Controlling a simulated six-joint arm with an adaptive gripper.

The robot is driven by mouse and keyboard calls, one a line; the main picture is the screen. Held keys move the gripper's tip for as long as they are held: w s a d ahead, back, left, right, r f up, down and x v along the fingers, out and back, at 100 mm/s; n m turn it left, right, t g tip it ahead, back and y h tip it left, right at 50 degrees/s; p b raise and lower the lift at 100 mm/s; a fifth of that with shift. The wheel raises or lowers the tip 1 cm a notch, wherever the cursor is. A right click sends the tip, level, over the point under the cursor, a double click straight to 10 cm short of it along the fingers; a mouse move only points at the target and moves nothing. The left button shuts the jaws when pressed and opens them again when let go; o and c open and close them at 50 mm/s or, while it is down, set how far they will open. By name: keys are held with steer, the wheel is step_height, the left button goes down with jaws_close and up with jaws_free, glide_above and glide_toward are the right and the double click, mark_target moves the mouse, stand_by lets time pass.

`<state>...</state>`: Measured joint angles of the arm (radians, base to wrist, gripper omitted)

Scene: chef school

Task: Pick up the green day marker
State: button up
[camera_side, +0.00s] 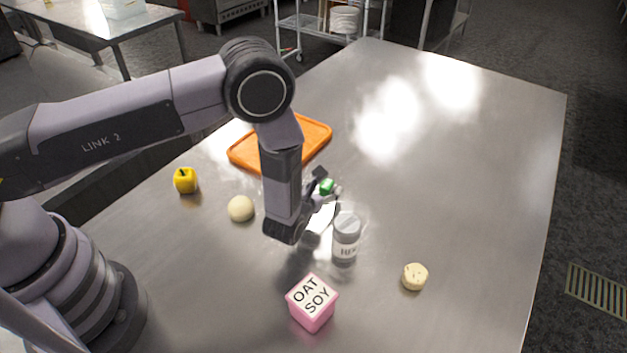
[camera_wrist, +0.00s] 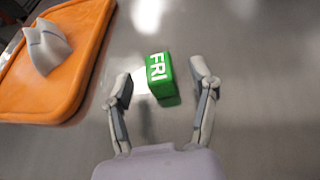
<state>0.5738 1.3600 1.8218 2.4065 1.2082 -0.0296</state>
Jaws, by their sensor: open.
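The green day marker (camera_wrist: 161,76) is a small green block with white "FRI" lettering on one face. In the wrist view it lies on the metal table just beyond and between my open fingertips. My gripper (camera_wrist: 160,82) is open and empty, with one finger on each side of the marker's near end. In the side view the marker (camera_side: 326,186) shows as a small green patch, partly hidden by my gripper (camera_side: 326,190), which is low over the table. I cannot tell whether a finger touches the marker.
An orange tray (camera_side: 318,133) lies behind my gripper, with a whitish object (camera_wrist: 46,46) on it. A lidded jar (camera_side: 346,238) stands close in front. A pink block (camera_side: 312,303), pale ball (camera_side: 240,208), yellow item (camera_side: 185,180) and cream piece (camera_side: 414,277) are around. The table's right side (camera_side: 470,180) is clear.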

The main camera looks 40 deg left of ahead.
steer(key=shift+x, duration=1)
steer(key=shift+c, duration=0.2)
steer(key=c, duration=1)
